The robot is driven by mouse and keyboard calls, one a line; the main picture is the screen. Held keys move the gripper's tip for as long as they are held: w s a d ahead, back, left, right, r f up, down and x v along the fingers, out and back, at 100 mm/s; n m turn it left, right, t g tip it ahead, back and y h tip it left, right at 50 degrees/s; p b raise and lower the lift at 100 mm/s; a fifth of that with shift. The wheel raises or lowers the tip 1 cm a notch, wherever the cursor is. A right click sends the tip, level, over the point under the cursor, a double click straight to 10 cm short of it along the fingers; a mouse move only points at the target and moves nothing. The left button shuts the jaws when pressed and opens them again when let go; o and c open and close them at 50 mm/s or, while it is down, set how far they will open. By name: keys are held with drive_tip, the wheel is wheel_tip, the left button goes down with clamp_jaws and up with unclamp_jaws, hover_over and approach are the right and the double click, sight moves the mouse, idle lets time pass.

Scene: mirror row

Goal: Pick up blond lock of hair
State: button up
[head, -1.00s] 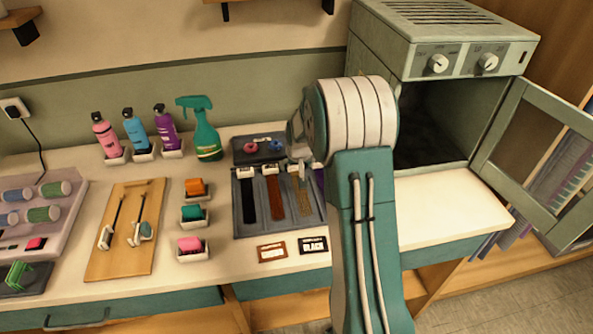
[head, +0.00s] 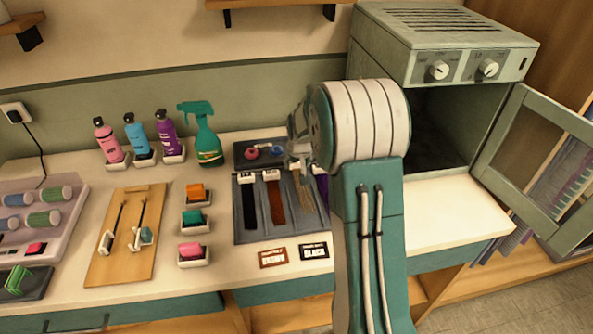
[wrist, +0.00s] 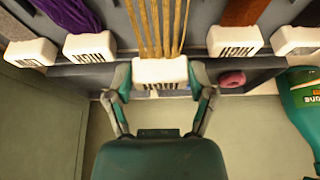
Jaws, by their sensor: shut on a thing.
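The blond lock of hair (head: 306,192) hangs from its white clip at the right part of the grey tray (head: 285,236) in the head view. My gripper (head: 299,156) is at its top end, partly hidden by my arm. In the wrist view the blond lock (wrist: 158,28) runs up from its white clip (wrist: 160,71). My gripper (wrist: 160,84) is shut on this clip, one finger at each side. Whether the lock's lower end touches the tray I cannot tell.
A black lock (head: 249,205), a brown lock (head: 276,203) and a purple lock (wrist: 68,14) lie beside it. A green spray bottle (head: 207,140) and several small bottles stand behind left. An open cabinet (head: 440,110) stands at right. Two labels (head: 272,258) lie in front.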

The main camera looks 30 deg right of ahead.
drive_tip(key=s+d+r, duration=0.6)
drive_tip(key=s+r, duration=0.3)
drive_tip(key=s, duration=0.3)
drive_tip(key=shift+d+r, duration=0.2)
drive_tip(key=shift+d, duration=0.05)
drive_tip(key=w+a+f+n, duration=0.1)
drive_tip(key=w+a+f, duration=0.1)
drive_tip(key=a, duration=0.6)
drive_tip(key=w+a+f+n, duration=0.1)
drive_tip(key=w+a+f, duration=0.2)
drive_tip(key=a, duration=0.4)
drive_tip(key=w+a+f+n+y, duration=0.1)
drive_tip(key=w+a+f, duration=0.2)
drive_tip(key=a, duration=0.5)
drive_tip(key=shift+w+a+f, duration=0.1)
drive_tip(key=shift+a+f, duration=0.2)
drive_tip(key=shift+f, duration=0.25)
drive_tip(key=shift+d, duration=0.1)
